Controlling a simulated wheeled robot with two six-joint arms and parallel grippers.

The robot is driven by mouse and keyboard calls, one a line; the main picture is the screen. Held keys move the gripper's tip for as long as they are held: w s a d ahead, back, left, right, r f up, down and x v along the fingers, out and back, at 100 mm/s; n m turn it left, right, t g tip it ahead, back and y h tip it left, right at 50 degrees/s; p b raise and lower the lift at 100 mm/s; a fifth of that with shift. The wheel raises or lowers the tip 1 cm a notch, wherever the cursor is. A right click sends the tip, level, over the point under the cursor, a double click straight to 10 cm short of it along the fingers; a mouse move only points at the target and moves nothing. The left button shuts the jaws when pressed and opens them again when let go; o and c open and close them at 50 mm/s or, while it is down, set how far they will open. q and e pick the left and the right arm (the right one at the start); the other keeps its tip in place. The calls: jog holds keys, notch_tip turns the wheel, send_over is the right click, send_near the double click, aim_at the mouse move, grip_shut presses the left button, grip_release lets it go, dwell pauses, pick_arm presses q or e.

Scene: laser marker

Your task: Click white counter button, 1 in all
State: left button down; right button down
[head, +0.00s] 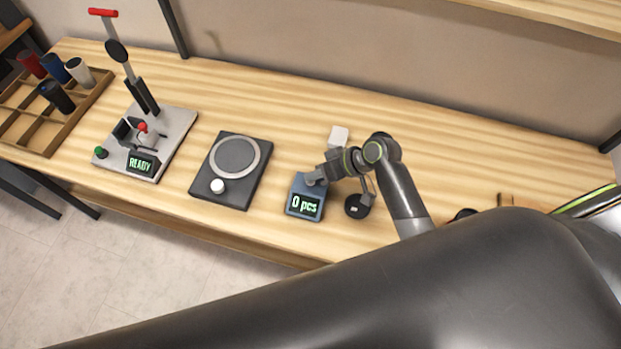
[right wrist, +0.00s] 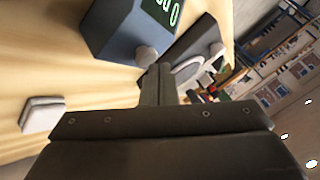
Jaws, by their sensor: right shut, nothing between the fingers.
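The blue-grey counter (head: 303,207) stands on the table in the head view, its green display reading "0 pcs". It also shows at the top of the right wrist view (right wrist: 125,32). Its pale round button (right wrist: 147,55) sticks out of the counter in the right wrist view. In the head view the button is hard to make out behind the gripper. My right gripper (head: 314,179) is shut and empty at the counter's upper edge. In the right wrist view its fingertips (right wrist: 158,68) are right by the button; I cannot tell whether they touch it. My left gripper is out of view.
A white block (head: 338,138) lies behind the gripper, and a round black item (head: 357,207) lies right of the counter. A dark plate with a dial and white knob (head: 231,170) is left of it. Farther left are the marker press (head: 160,165) and a wooden tray (head: 47,150).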

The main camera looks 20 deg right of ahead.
aim_at(315, 183)
jog(key=shift+f, duration=0.5)
jog(key=shift+r, duration=0.1)
dwell(0.5)
jog(key=shift+r+p, duration=0.75)
jog(key=shift+r, duration=0.1)
notch_tip(315, 183, up, 5)
jog(key=p, duration=0.5)
jog(key=shift+r, duration=0.1)
dwell(0.5)
